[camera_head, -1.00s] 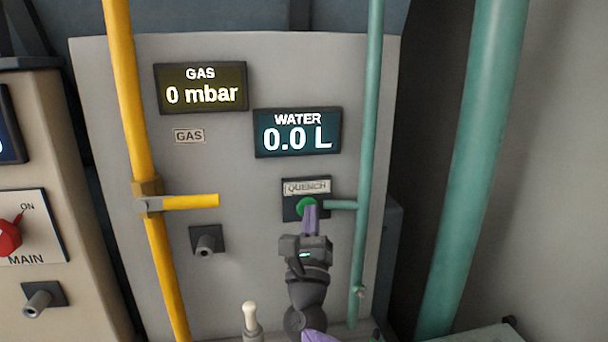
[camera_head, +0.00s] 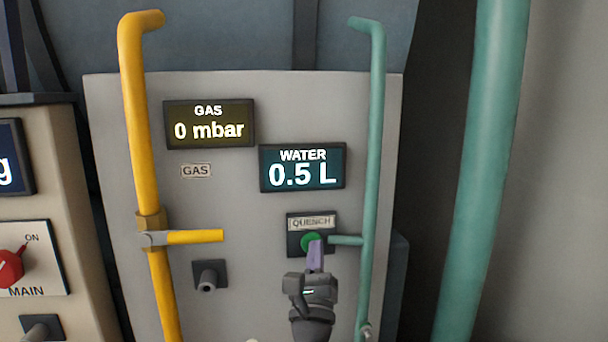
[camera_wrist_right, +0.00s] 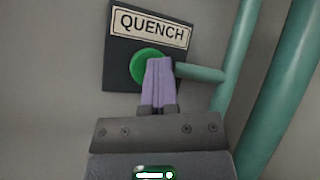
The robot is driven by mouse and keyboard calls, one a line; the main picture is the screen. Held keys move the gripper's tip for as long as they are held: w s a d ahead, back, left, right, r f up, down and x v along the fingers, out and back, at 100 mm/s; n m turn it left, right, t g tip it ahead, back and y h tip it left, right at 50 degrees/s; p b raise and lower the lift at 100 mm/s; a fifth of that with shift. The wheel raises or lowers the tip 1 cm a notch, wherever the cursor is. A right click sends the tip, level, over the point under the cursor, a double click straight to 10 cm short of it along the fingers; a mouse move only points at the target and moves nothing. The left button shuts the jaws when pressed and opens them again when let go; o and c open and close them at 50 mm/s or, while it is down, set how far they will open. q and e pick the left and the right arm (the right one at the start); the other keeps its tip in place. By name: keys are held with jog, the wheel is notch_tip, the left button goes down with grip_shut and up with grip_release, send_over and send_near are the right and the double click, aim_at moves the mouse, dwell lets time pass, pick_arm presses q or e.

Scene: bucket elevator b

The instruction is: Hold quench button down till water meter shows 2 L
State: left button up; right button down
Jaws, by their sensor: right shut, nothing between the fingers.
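The green quench button (camera_head: 308,242) sits on a dark plate under a QUENCH label (camera_head: 312,222), on the grey panel. My right gripper (camera_head: 316,250) is shut, with its purple fingertips against the button's face and covering part of it. In the right wrist view the shut fingers (camera_wrist_right: 159,66) overlap the right side of the green button (camera_wrist_right: 146,66). The water meter (camera_head: 302,167) is lit and reads 0.5 L. My left gripper is not in view.
A gas display (camera_head: 209,124) reads 0 mbar. A yellow pipe (camera_head: 135,110) with a yellow lever (camera_head: 195,237) runs down the panel's left. A thin green pipe (camera_head: 377,130) stands right of the button. A red MAIN switch (camera_head: 10,268) is at far left.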

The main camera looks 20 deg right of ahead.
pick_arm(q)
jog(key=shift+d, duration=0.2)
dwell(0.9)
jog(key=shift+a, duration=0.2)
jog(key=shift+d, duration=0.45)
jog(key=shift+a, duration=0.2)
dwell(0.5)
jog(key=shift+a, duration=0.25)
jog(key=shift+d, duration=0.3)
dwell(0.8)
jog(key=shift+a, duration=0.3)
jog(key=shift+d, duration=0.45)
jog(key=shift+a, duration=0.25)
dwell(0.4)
